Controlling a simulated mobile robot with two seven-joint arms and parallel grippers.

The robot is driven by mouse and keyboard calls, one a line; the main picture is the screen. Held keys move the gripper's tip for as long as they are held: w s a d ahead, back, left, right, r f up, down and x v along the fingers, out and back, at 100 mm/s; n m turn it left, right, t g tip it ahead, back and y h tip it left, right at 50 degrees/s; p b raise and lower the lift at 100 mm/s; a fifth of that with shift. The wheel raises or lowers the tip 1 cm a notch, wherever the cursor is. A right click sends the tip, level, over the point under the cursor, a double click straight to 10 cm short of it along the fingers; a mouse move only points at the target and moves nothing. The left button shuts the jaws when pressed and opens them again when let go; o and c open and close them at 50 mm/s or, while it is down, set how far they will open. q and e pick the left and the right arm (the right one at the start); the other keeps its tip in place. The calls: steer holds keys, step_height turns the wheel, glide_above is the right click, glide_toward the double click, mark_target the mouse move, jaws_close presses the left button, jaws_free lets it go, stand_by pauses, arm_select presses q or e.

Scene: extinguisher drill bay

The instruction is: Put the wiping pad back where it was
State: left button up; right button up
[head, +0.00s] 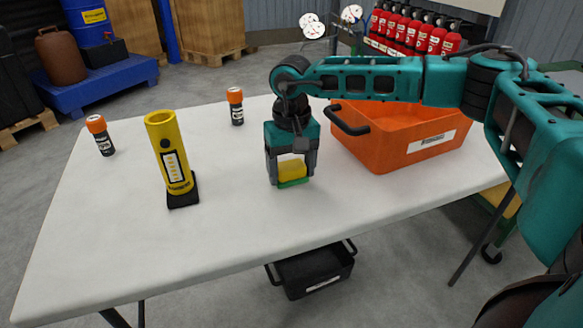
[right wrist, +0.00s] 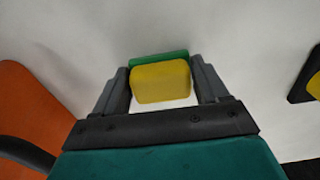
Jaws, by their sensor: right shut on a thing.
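The wiping pad (head: 292,170) is a small sponge block, yellow with a green layer. It is between the fingers of my right gripper (head: 291,179), over the middle of the white table. In the right wrist view the pad (right wrist: 160,82) shows between both fingers, its green layer at the far side. The gripper is shut on it and points down. The pad is at or just above the tabletop; I cannot tell whether it touches. My left gripper is not in view.
An orange bin (head: 400,140) with a black handle stands right of the gripper. Two orange-capped cans (head: 101,135) (head: 236,106) stand farther back. The table (head: 230,230) is clear in front.

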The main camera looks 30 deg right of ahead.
mark_target(292, 166)
steer(key=shift+f, duration=0.15)
steer(key=o, duration=1.1)
step_height(292, 166, up, 12)
steer(key=p, duration=0.3)
steer(key=shift+r, duration=0.2)
